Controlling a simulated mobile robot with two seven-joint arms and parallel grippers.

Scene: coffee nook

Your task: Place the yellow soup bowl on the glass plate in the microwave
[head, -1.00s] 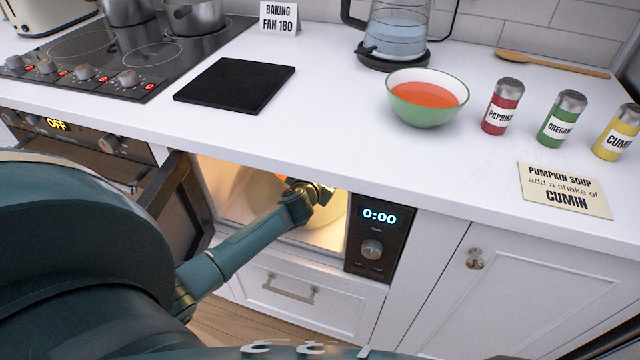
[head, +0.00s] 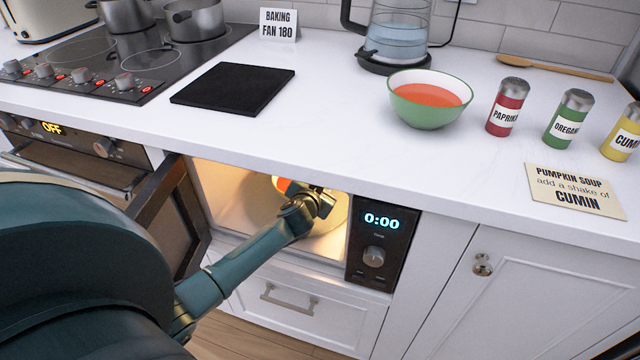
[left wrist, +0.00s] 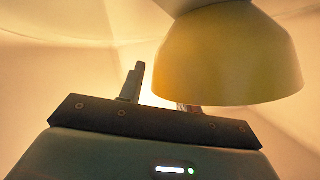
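The yellow soup bowl (left wrist: 230,60) shows in the left wrist view as a rounded shape at upper right. In the head view only a bit of it with orange soup (head: 283,184) shows inside the lit microwave (head: 226,190), beyond my left gripper (head: 312,197). The round glass plate (head: 262,213) is faint under the glow; whether the bowl rests on it I cannot tell. In the left wrist view one finger of my left gripper (left wrist: 158,92) stands clear of the bowl, with a gap; the other is partly hidden behind the bowl. The gripper looks open. My right gripper is not in view.
The microwave door (head: 165,215) stands open at the left, close to my left arm. The control panel (head: 379,245) reads 0:00. On the counter are a green bowl of orange soup (head: 428,113), several spice shakers (head: 505,106) and a black board (head: 232,89).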

